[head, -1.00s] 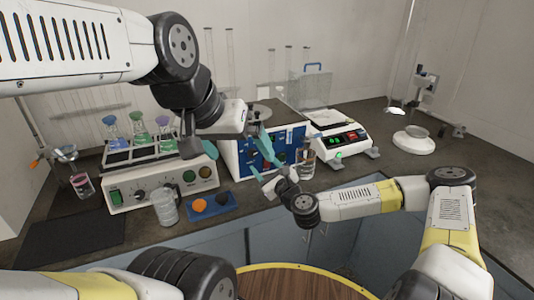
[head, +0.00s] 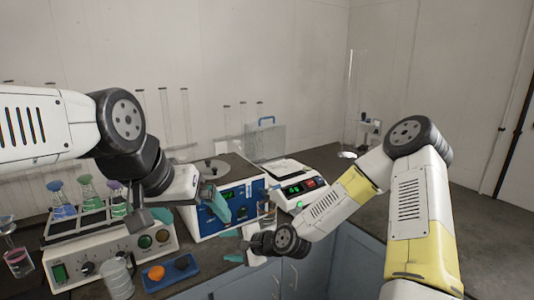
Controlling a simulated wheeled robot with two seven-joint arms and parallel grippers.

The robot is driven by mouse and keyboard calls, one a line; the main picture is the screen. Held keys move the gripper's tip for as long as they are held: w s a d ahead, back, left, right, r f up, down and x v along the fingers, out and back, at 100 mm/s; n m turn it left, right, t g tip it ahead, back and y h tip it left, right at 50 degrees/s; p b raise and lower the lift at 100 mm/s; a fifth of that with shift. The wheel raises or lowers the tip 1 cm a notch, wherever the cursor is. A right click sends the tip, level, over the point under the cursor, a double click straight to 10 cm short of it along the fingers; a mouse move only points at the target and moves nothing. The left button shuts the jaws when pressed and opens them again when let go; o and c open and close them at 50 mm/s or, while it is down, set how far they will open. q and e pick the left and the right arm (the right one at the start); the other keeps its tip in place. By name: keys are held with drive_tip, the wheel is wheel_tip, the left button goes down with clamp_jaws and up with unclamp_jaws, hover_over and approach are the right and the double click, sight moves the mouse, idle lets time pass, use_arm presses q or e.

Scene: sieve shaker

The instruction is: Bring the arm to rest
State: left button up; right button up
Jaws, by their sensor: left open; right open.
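My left gripper (head: 180,217) hangs at the end of the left arm, which comes in from the upper left. Its jaws are apart and empty, above the front of the white control box and beside the blue-fronted device (head: 240,198). My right gripper (head: 250,238) is lower, near the bench's front edge, in front of the blue-fronted device. Its jaws are open with nothing seen between them, though they are small and partly hidden by its wrist. The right arm bends at a raised elbow on the right.
A white control box (head: 110,248) with a rack of flasks stands at left. A glass beaker (head: 118,278) and a blue tray (head: 172,275) with orange and dark pieces stand before it. A balance (head: 296,186) is right of the blue-fronted device. Bench (head: 466,205) at far right is bare.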

drive_tip(key=s+d+r+n+g+h, duration=0.1)
drive_tip(key=s+d+r+n+h, duration=0.1)
drive_tip(key=d+r+n+h, duration=0.5)
drive_tip(key=s+d+r+n, duration=0.15)
drive_tip(key=d+r, duration=0.35)
drive_tip(key=d, duration=0.6)
drive_tip(key=s+d+r+n, duration=0.1)
drive_tip(key=s+d+r, duration=0.3)
drive_tip(key=s+r, duration=0.3)
drive_tip(key=s+d+r+n+h, duration=0.1)
drive_tip(key=s+d+r, duration=0.3)
drive_tip(key=s+r, duration=0.3)
drive_tip(key=s, duration=0.3)
drive_tip(key=shift+s+d+r+t, duration=0.15)
drive_tip(key=shift+s+r+t, duration=0.1)
drive_tip(key=shift+r+t, duration=0.05)
